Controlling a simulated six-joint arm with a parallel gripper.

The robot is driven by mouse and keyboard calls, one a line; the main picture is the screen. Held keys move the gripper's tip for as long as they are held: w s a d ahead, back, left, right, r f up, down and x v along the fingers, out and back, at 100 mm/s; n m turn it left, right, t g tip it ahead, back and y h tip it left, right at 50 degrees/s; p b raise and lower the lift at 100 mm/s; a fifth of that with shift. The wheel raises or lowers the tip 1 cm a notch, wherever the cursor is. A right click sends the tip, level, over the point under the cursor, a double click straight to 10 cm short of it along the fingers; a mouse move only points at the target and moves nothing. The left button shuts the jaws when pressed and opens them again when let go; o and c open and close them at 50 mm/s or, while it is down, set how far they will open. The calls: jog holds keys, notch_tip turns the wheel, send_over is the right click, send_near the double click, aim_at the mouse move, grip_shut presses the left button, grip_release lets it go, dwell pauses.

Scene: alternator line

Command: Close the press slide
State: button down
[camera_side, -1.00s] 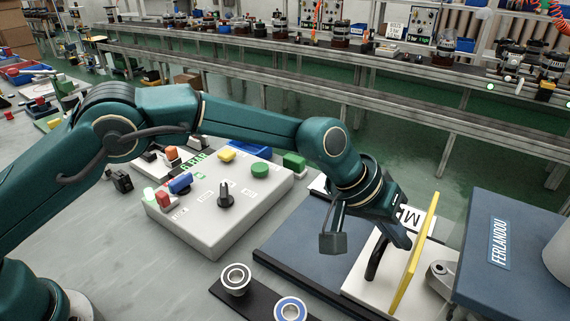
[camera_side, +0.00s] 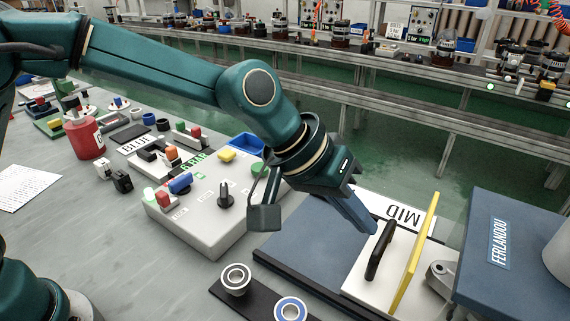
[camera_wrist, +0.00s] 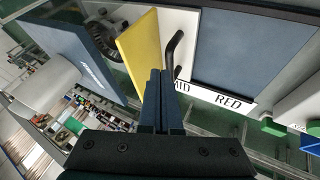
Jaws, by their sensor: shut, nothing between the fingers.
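The press slide (camera_side: 362,268) is a white plate on a dark blue base, with a black bar handle (camera_side: 380,250) and an upright yellow plate (camera_side: 418,258). An open stretch of blue base shows to its left. A grey bearing lug sits right of the yellow plate, by the blue press body (camera_side: 515,250). My gripper (camera_side: 372,228) is shut and empty, its tips close to the handle's upper end; touching or apart, I cannot tell. In the wrist view the shut fingers (camera_wrist: 161,74) point between the yellow plate (camera_wrist: 141,50) and the handle (camera_wrist: 172,52).
A grey control box (camera_side: 205,215) with coloured buttons and a black knob stands left of the slide. A black strip (camera_side: 262,298) with two bearing rings lies in front. A red can (camera_side: 86,136) and small parts stand further left. Conveyor rails run behind.

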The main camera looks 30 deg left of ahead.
jog(key=x, duration=0.3)
jog(key=s+x, duration=0.1)
jog(key=x, duration=0.5)
jog(key=shift+s+d+f, duration=0.2)
jog(key=shift+s+d, duration=0.05)
jog(key=shift+d, duration=0.2)
jog(key=shift+d, duration=2.05)
jog(key=shift+s+a+r, duration=0.1)
